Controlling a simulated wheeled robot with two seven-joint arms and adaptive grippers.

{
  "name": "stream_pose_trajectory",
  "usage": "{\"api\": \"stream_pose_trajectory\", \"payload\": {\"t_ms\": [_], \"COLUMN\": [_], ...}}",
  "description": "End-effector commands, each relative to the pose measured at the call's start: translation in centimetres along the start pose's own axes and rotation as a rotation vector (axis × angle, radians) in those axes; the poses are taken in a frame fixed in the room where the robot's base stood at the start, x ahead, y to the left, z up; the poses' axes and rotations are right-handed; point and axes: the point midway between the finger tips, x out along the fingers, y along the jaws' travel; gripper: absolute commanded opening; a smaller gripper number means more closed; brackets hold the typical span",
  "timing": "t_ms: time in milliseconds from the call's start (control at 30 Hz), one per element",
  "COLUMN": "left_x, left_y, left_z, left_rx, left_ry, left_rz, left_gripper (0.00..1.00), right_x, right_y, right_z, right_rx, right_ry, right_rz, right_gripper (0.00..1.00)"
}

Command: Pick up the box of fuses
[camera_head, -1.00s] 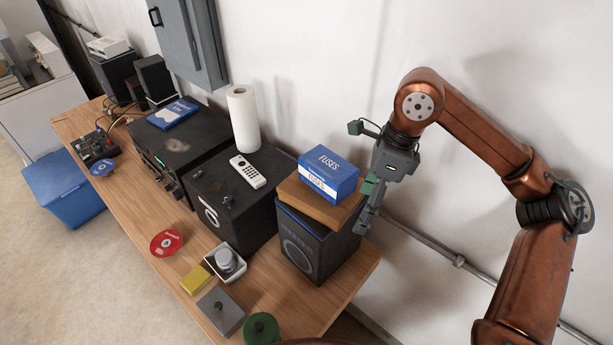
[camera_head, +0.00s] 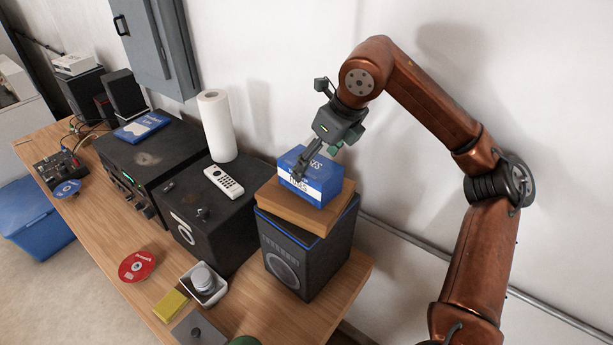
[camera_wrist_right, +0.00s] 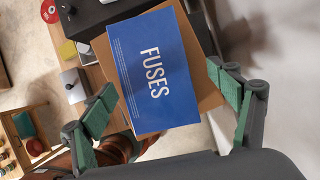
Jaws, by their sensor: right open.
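The box of fuses (camera_head: 318,188) is blue with a white label strip. It sits on a brown box (camera_head: 285,206) on top of a dark speaker (camera_head: 290,254). My right gripper (camera_head: 318,164) is above the fuses box and hides part of its top in the head view. In the right wrist view, the fuses box (camera_wrist_right: 154,70) lies ahead of the open fingers, its "FUSES" top facing the camera. One green-padded finger is to each side, and the gripper (camera_wrist_right: 170,112) holds nothing. My left gripper is not in view.
A paper towel roll (camera_head: 217,125) stands behind a dark box with a white remote (camera_head: 223,182) on it. A red disc (camera_head: 137,266), yellow sponge (camera_head: 171,305) and small white tray (camera_head: 204,285) lie on the wooden table. The wall is close behind the speaker.

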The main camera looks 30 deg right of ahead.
Motion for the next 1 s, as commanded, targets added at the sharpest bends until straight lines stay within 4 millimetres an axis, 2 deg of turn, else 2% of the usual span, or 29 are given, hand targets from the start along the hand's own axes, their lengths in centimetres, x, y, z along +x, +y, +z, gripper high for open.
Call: {"api": "stream_pose_trajectory", "payload": {"t_ms": [200,300,567,1000], "left_x": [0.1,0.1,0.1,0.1], "left_y": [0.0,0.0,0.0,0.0], "left_z": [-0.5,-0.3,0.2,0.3], "left_rx": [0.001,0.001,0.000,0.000], "left_ry": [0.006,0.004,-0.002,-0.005], "left_rz": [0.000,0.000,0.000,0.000], "left_gripper": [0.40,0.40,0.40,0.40], "right_x": [3.3,4.2,4.5,4.5], "right_y": [0.5,0.5,0.5,0.5], "right_z": [-0.2,-0.2,-0.2,-0.2], "right_rx": [-0.004,-0.003,-0.004,-0.004], "right_ry": [0.003,0.002,0.000,0.000], "right_rz": [0.001,0.001,0.002,0.002], "right_gripper": [0.82,0.82,0.82,0.53]}}
